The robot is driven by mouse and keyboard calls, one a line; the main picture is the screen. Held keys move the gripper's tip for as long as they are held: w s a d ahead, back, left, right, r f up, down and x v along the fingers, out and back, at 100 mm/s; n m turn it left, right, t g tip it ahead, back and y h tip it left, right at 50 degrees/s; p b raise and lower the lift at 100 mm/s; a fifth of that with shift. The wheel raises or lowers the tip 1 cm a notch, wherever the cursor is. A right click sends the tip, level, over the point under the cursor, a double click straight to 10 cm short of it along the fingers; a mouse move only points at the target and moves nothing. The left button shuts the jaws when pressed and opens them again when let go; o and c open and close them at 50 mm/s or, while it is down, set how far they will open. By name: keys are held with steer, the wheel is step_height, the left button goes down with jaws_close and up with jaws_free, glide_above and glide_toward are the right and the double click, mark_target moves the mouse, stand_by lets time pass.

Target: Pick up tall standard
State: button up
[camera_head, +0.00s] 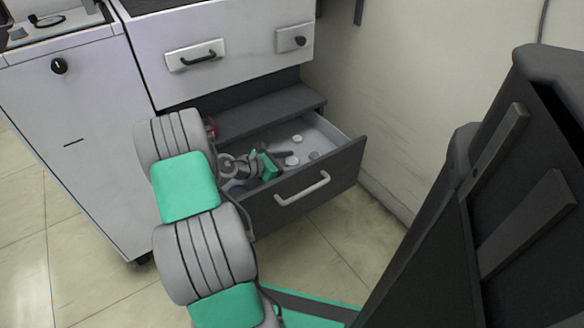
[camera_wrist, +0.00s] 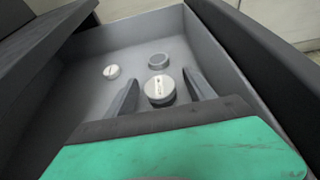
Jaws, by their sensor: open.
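A short round pot with a pale, marked top, which I take for the tall standard (camera_wrist: 160,90), stands on the drawer floor. In the head view it (camera_head: 291,160) shows just past my gripper's end. My gripper (camera_wrist: 160,78) is open, with one dark finger to the left of the pot and one to the right. I cannot tell how high the fingers are or whether they touch it. In the head view my gripper (camera_head: 283,157) is inside the open drawer.
The grey drawer (camera_head: 340,166) is open, its walls close around my gripper. A small white round piece (camera_wrist: 112,72) and a grey round piece (camera_wrist: 158,60) lie farther in. A dark ledge (camera_head: 262,108) sits above the drawer's back. The cabinet (camera_head: 225,50) rises behind.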

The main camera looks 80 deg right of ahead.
steer(key=shift+c, duration=0.2)
jaws_close()
stand_by(0.4)
